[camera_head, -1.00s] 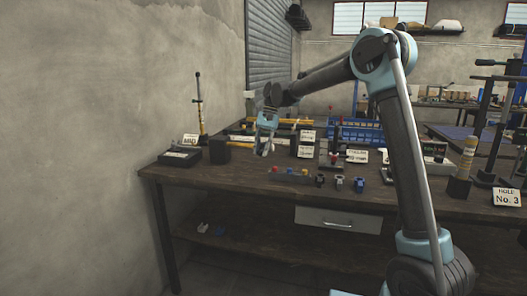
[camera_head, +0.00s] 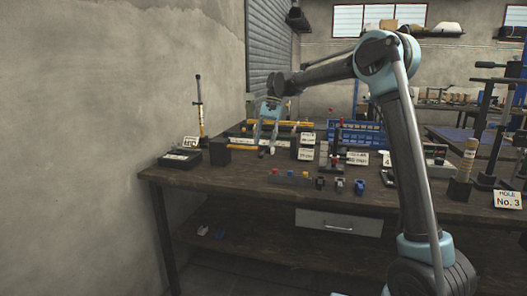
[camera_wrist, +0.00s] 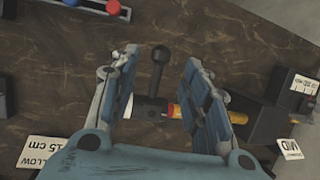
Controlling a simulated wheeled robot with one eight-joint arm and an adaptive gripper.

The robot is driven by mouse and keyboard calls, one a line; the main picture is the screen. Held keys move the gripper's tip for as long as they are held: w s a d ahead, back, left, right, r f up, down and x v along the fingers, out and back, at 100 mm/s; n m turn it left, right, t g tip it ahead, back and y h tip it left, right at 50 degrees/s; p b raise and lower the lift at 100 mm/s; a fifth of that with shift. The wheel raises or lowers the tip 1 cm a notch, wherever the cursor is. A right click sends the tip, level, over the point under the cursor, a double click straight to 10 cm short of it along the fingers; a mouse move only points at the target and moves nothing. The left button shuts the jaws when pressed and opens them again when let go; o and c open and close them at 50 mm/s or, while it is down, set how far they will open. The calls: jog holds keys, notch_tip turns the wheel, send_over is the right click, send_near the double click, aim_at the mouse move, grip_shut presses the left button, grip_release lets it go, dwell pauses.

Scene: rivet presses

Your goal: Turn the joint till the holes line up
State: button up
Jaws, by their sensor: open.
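My gripper (camera_wrist: 160,95) is open, its two blue-grey fingers well apart, and points down over the dark workbench (camera_head: 225,188). In the wrist view a black lever with a round knob (camera_wrist: 158,55) shows between the fingers. Just below it a pale cylinder and a red-and-yellow piece (camera_wrist: 178,110) run in line towards a black block (camera_wrist: 262,120) on the right. I see no finger touching them. The holes cannot be made out. In the head view my gripper (camera_head: 268,140) hangs above the back left part of the bench and hides what is beneath it.
A grey strip with red and blue knobs (camera_wrist: 100,5) lies at the top of the wrist view. A blue bin rack (camera_head: 365,136) stands behind. The bench front left (camera_head: 215,185) is clear.

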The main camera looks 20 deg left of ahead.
jog(key=a+v, duration=0.1)
jog(key=v, duration=0.5)
jog(key=shift+w+d+r, duration=0.2)
jog(key=shift+d+r, duration=0.15)
jog(key=shift+d, duration=0.2)
jog(key=shift+d, duration=0.1)
jog(key=s+d+f+t, duration=0.1)
jog(key=s+d, duration=0.2)
jog(key=d, duration=0.8)
jog(key=s+d+t, duration=0.1)
jog(key=s+d, duration=0.2)
jog(key=d, duration=0.7)
jog(key=s+d+f+t, duration=0.1)
jog(key=s+d, duration=0.3)
jog(key=d, duration=0.7)
jog(key=s+d+f+t+h, duration=0.1)
jog(key=s+d+f+t, duration=0.2)
jog(key=s+d+f, duration=1.7)
notch_tip(320, 180, down, 4)
jog(key=shift+s+r+m+h, duration=0.2)
jog(key=shift+s+m+h, duration=0.15)
jog(key=shift+s, duration=0.55)
jog(key=shift+d, duration=0.1)
